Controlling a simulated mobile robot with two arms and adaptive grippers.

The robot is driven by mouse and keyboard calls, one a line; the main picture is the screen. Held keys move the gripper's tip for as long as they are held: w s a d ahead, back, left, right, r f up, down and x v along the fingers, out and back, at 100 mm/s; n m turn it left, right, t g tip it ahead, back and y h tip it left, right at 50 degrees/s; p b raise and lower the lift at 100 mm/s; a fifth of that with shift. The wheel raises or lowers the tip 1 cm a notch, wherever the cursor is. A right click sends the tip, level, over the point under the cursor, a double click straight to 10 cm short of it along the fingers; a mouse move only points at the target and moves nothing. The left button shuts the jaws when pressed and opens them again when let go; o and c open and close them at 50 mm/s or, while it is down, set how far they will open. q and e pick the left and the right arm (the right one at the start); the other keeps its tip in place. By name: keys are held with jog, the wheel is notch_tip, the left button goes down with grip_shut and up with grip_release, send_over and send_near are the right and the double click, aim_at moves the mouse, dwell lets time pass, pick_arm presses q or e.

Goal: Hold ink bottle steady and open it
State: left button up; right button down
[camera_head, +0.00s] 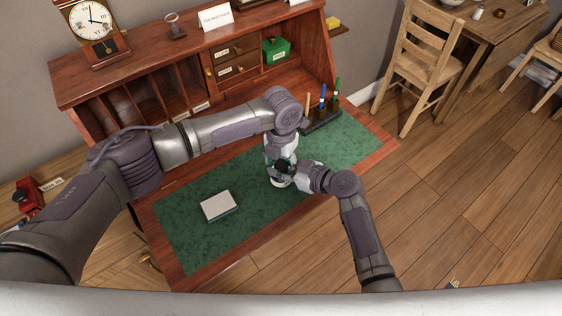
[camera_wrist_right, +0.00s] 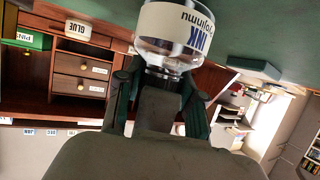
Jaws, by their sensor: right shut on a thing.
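The ink bottle (camera_wrist_right: 178,25), clear with a white label reading "INK", shows upside down at the top of the right wrist view. My right gripper (camera_wrist_right: 158,88) has its two dark fingers on either side of the bottle's cap end, shut on it. In the head view my right gripper (camera_head: 284,170) meets my left gripper (camera_head: 281,157) over the green desk mat (camera_head: 180,230). My left gripper comes down from above. Its fingers and the bottle's cap are mostly hidden by the wrists, so I cannot tell whether it is open.
A pale flat box (camera_head: 219,205) lies on the mat to the left. A dark pen stand (camera_head: 322,121) with several pens is at the back right. The bookcase's cubbies and drawers (camera_head: 229,51) rise behind the desk, with a green box (camera_head: 276,50). The front-left mat is clear.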

aim_at(281, 165)
jog(key=shift+s+f, duration=0.1)
jog(key=shift+f, duration=0.1)
pick_arm(q)
jog(key=shift+r, duration=2.25)
pick_arm(e)
jog(key=c, duration=0.7)
grip_release()
jog(key=shift+o, duration=0.3)
jog(key=shift+d, duration=0.1)
